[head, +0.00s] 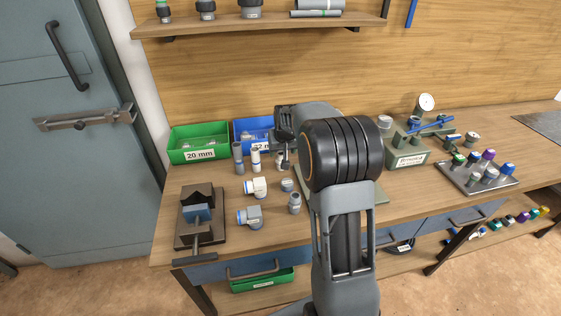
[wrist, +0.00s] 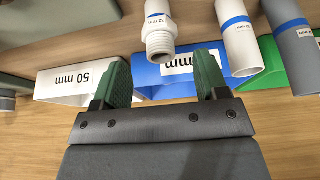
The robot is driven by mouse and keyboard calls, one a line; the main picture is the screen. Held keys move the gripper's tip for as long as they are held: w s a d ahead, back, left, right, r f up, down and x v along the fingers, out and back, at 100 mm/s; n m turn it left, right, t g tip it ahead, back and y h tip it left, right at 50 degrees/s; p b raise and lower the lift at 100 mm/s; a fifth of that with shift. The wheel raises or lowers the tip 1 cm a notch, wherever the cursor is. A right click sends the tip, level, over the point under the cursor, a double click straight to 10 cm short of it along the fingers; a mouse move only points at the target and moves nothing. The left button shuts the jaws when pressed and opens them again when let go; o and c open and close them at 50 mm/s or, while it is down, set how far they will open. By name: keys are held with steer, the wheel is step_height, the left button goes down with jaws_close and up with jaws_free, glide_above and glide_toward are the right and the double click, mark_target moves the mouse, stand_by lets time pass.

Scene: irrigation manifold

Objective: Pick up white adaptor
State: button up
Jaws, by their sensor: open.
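The white adaptor (wrist: 158,32) has a threaded end, a hex collar and a blue band marked 32 mm. In the wrist view it lies just ahead of and between my fingertips, with gaps on both sides. In the head view the adaptor (head: 280,160) stands on the bench, partly hidden by my gripper. My gripper (wrist: 163,62) is open, with two green fingers and nothing held. In the head view my gripper (head: 287,160) points down at the adaptor, and its fingers are hard to make out.
A white pipe (head: 255,158) and a grey pipe (head: 238,157) stand close to the left. Behind are a blue bin (head: 241,128) and a green bin (head: 197,154). A vise (head: 198,212) is at the left; a pressure gauge (head: 426,102) is at the right.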

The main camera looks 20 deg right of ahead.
mark_target(281, 154)
steer(key=shift+p+x, duration=0.35)
steer(key=shift+x, duration=2.2)
steer(key=shift+c, duration=0.3)
steer(key=c, duration=0.8)
steer(key=shift+r, duration=0.1)
